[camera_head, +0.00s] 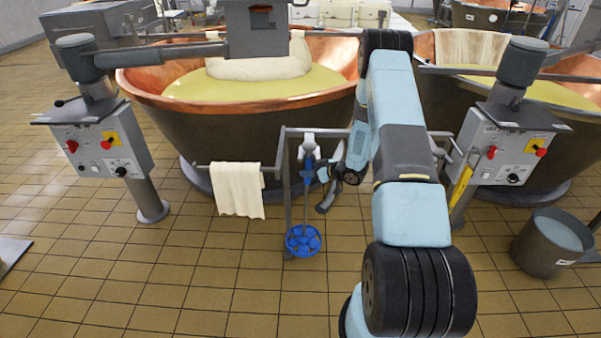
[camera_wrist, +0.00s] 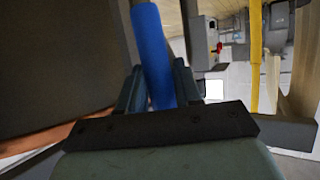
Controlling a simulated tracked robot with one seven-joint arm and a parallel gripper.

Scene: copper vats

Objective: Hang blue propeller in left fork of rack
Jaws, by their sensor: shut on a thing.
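The blue propeller (camera_head: 303,240) hangs upright in the head view, its round blue wheel low over the floor and a thin shaft rising to a blue handle (camera_head: 307,172). My gripper (camera_head: 321,173) is at the handle, coming from the right. In the wrist view the blue handle (camera_wrist: 153,50) runs between the two fingers of my gripper (camera_wrist: 158,92), which are shut on it. The grey tubular rack (camera_head: 287,190) stands around and behind the propeller. A pale fitting shows at the handle's top. I cannot make out the left fork or whether the handle touches it.
A white cloth (camera_head: 238,188) hangs on the rack's left bar. A yellow-handled tool (camera_head: 461,186) hangs at the right. Copper vats (camera_head: 245,130) stand behind, with control posts (camera_head: 107,140) on both sides. A bucket (camera_head: 550,243) stands at right. The tiled floor in front is clear.

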